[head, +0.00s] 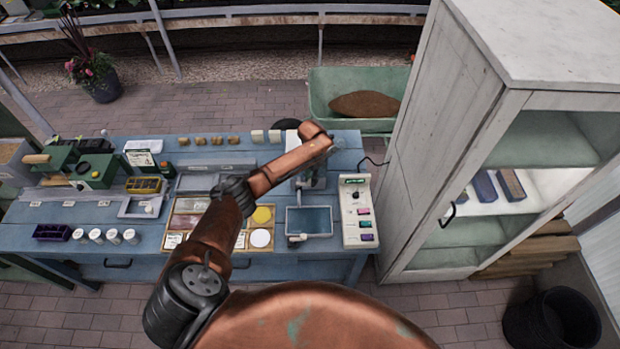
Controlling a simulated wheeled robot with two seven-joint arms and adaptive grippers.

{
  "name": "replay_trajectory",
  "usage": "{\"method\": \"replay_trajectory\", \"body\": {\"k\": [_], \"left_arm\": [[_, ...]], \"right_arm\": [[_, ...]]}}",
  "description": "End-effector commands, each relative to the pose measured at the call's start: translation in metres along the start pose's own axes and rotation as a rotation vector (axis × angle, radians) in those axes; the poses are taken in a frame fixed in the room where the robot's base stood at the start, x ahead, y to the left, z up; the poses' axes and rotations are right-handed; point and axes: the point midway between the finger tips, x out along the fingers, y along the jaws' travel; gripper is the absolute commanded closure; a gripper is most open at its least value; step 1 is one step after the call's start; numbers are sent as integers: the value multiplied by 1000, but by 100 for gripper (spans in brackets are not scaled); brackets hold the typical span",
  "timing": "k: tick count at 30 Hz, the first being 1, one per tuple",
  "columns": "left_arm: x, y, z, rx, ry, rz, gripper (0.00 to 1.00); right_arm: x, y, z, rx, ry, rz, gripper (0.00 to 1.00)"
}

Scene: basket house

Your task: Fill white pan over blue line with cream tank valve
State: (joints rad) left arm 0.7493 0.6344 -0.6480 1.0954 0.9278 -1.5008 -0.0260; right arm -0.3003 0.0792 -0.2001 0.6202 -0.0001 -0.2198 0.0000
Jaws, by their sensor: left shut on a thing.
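A pan (309,221) with a pale rim and a blue-grey inside sits at the right part of the blue bench. A blue line or water level in it is too small to tell. My left arm reaches across the bench, and my left gripper (312,181) points down just behind the pan. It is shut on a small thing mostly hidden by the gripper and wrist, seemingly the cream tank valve. The tank itself is not clearly visible behind my arm. A small pale fitting (297,238) shows at the pan's front left corner. My right gripper is not in view.
A white control panel (358,212) with coloured buttons stands right of the pan. A wooden tray (179,225) with round yellow and white pieces lies left of it. A tall white cabinet (437,150) stands close on the right. Several white jars (113,237) stand at front left.

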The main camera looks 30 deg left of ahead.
Motion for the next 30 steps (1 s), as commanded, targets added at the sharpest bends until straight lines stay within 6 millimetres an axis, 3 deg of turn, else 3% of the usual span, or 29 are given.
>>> {"method": "replay_trajectory", "body": {"k": [10,26,27,30], "left_arm": [[-1,-6,-6,-143,2,0,100],[-1,-7,-7,-167,5,-2,100],[-1,-7,-7,-167,5,-2,79],[-1,-7,-7,-167,4,-1,72]], "right_arm": [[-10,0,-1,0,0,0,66],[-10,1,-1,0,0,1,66],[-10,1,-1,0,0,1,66],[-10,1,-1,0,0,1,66]]}}
